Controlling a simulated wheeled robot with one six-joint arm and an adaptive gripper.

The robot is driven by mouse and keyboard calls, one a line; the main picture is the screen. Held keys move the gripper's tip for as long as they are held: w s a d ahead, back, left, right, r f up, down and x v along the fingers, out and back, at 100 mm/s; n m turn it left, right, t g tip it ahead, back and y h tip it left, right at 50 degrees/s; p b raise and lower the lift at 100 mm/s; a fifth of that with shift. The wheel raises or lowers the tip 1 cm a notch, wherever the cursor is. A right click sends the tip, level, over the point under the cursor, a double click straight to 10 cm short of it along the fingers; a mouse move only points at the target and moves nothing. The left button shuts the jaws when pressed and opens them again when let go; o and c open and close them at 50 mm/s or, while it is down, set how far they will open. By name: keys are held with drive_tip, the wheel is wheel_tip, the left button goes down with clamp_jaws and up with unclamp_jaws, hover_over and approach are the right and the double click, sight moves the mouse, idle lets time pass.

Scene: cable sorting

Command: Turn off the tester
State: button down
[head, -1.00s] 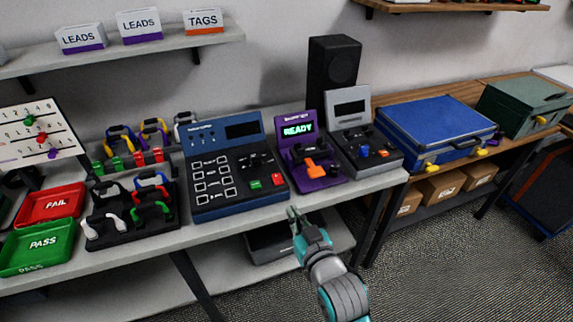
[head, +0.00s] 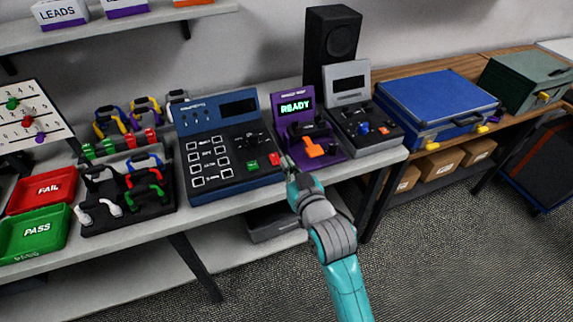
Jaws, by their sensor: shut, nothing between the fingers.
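A dark blue desktop unit (head: 193,124) stands on the bench with a dark screen (head: 239,107), several square keys, a green button (head: 252,165) and a red button (head: 274,159). A purple unit (head: 284,98) stands to its right with a lit READY display (head: 295,106) and an orange lever (head: 313,149). I cannot read which one is labelled as the tester. My gripper (head: 287,163) is shut and empty at the bench's front edge, close to the right of the red button and in front of the purple unit. I cannot tell whether it touches either unit.
A grey unit (head: 391,143) stands right of the purple one, with a black speaker (head: 333,45) behind. Left are a black rack (head: 128,215) of cables and red (head: 38,190) and green (head: 35,232) trays. A blue case (head: 436,95) lies at right.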

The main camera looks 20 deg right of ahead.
hover_over(277, 162)
drive_tip(key=shift+s+f, duration=0.3)
drive_tip(key=shift+f, duration=0.15)
drive_tip(key=f, duration=0.3)
drive_tip(key=shift+w+f, duration=0.1)
drive_tip(key=shift+w, duration=0.15)
drive_tip(key=shift+f, duration=0.4)
